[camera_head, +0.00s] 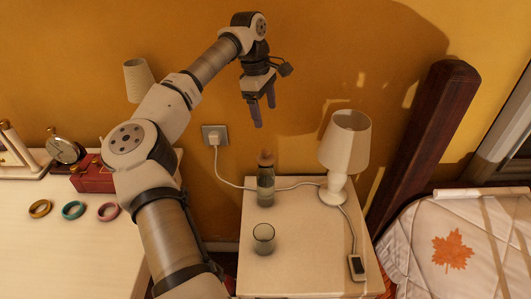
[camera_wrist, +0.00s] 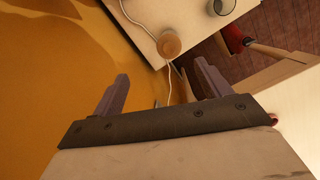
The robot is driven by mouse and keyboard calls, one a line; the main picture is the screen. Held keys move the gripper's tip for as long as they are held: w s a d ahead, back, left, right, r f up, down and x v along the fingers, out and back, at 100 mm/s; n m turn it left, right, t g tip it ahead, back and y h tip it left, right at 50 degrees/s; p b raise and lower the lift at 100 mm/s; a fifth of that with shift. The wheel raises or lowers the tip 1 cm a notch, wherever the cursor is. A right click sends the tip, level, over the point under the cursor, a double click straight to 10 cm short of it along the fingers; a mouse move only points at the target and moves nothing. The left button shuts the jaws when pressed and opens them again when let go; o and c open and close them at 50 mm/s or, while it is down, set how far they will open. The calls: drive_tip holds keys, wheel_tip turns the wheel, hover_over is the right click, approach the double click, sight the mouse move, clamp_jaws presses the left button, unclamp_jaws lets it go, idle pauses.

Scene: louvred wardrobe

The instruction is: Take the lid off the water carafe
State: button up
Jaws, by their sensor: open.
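The water carafe (camera_head: 265,188) stands upright on the white bedside table (camera_head: 305,250), near its back left. Its orange-brown lid (camera_head: 265,156) sits on top of the neck. In the wrist view the round lid (camera_wrist: 169,44) is seen from above, beyond the fingers and between them, and it hides most of the carafe. My gripper (camera_head: 264,112) is raised above the carafe, fingers pointing down, apart from the lid. In the wrist view my gripper (camera_wrist: 160,85) has its two fingers wide apart with nothing between them.
A drinking glass (camera_head: 263,238) stands in front of the carafe. A white lamp (camera_head: 346,150) stands to its right. A white cable (camera_head: 230,182) runs from the wall socket (camera_head: 215,136) behind the carafe. A dark bedpost (camera_head: 425,145) rises at right.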

drive_tip(key=a+f, duration=0.2)
drive_tip(key=p, duration=0.1)
hover_over(266, 150)
drive_tip(key=a, duration=0.1)
drive_tip(key=shift+y, duration=0.4)
drive_tip(key=f, duration=0.5)
drive_tip(key=shift+w+a+f, duration=0.1)
drive_tip(key=shift+w+f, duration=0.3)
drive_tip(key=shift+s+d+f+p, duration=0.2)
drive_tip(key=shift+f+p, duration=0.15)
drive_tip(key=shift+f, duration=0.65)
drive_tip(key=shift+s+d+f+p, duration=0.15)
drive_tip(key=shift+f+p, duration=0.2)
drive_tip(key=shift+f, duration=0.65)
drive_tip(key=shift+s+d+f+p, duration=0.2)
drive_tip(key=shift+f+p, duration=0.15)
drive_tip(key=shift+f, duration=0.65)
drive_tip(key=shift+c, duration=0.2)
drive_tip(key=c, duration=1)
